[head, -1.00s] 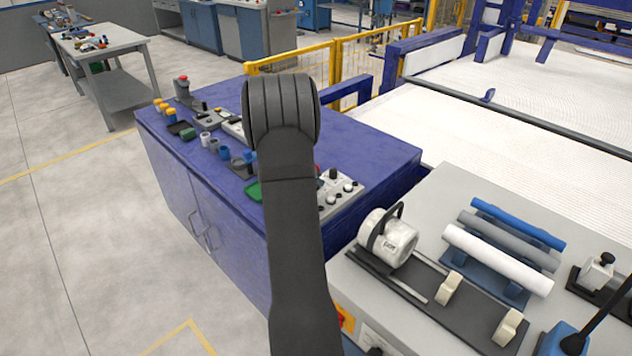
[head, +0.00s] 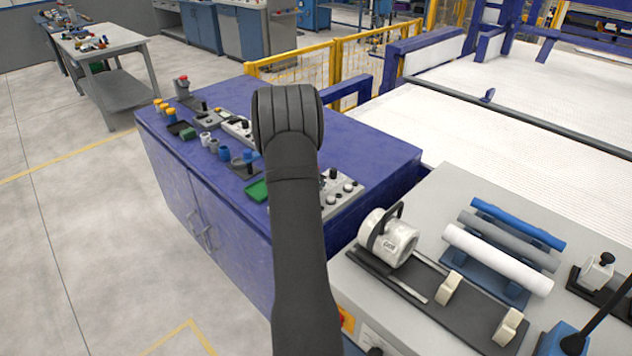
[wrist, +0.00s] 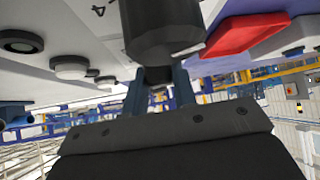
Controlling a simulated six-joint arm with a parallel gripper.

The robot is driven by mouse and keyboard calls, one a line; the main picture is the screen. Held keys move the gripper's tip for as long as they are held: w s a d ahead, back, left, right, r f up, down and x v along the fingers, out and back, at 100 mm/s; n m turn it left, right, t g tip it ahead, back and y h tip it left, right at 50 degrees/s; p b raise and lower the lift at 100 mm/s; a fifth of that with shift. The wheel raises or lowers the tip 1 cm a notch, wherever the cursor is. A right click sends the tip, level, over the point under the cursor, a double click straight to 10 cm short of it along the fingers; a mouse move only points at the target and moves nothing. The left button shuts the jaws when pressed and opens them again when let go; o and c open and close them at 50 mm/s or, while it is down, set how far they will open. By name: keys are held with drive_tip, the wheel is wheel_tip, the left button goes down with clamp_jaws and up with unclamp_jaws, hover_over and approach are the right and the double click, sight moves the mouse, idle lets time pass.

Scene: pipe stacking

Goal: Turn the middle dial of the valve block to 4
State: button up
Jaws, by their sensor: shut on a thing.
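My gripper (wrist: 158,82) shows in the wrist view, its two blue-grey fingers closed on the lower end of a dark cylindrical dial (wrist: 164,30). The dial stands out from a pale panel, the valve block (wrist: 118,52), which has a dark figure that looks like a 4 beside the dial. Where the dial points cannot be read. In the head view a grey block (head: 340,202) with black and white knobs shows beside my arm on the blue cabinet. My arm hides the gripper and the held dial there.
In the wrist view a black knob (wrist: 20,42), a pale button (wrist: 70,67) and a red piece (wrist: 245,35) are close to my gripper. A green tray (head: 257,190) and several small parts crowd the cabinet top (head: 375,140). A grey bench (head: 440,200) with pipes stands at right.

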drive_tip(key=m+g+h, duration=0.2)
drive_tip(key=m, duration=0.2)
drive_tip(key=shift+m+g, duration=0.3)
drive_tip(key=o, duration=1)
drive_tip(key=v, duration=1.7)
drive_tip(key=shift+a, duration=0.45)
